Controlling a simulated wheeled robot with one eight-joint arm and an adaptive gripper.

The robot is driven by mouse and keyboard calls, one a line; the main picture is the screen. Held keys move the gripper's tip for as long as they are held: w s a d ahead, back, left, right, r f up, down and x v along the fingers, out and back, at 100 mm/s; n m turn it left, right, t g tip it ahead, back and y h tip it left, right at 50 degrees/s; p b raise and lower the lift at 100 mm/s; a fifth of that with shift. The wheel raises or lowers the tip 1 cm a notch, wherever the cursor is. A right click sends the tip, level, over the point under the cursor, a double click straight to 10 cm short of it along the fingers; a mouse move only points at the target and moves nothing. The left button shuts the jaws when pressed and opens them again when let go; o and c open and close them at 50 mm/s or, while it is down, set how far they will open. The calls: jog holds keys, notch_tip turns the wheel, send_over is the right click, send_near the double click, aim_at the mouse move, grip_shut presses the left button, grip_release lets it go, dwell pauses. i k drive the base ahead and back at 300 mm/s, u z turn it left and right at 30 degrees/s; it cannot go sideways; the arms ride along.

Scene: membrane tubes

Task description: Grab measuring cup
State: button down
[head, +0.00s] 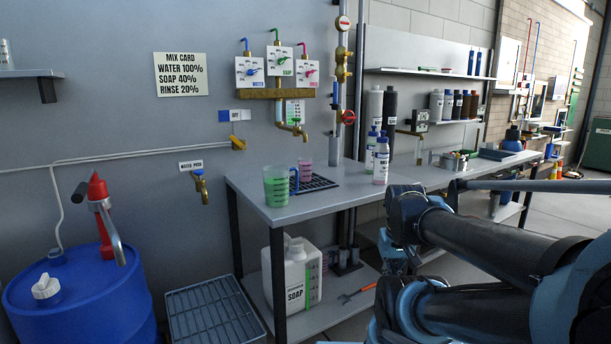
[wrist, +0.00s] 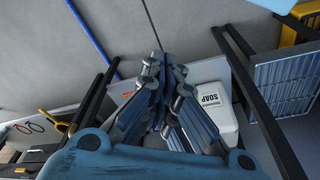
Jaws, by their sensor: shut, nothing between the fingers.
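A clear measuring cup (head: 277,188) with green liquid and a blue handle stands upright on the grey workbench near its left front corner. A smaller cup with pink liquid (head: 305,172) stands just behind it on the dark drain grate. My gripper (wrist: 165,68) shows in the wrist view with its fingers together and nothing between them. It is near the lower part of the bench, with the white SOAP jug beyond it. No measuring cup shows in the wrist view. In the head view my arm is at the right, well apart from the cup; its fingers cannot be made out there.
White bottles (head: 381,160) stand on the workbench (head: 330,199) right of the cup. A brass tap (head: 300,131) hangs over the grate. The SOAP jug (head: 292,278) stands on the lower shelf. A blue barrel (head: 85,300) and a floor grating (head: 212,312) are at left.

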aim_at(304, 163)
jog(key=z, duration=1.5)
jog(key=k, duration=1.8)
jog(key=u, duration=0.95)
jog(key=i, duration=1)
jog(key=z, duration=0.05)
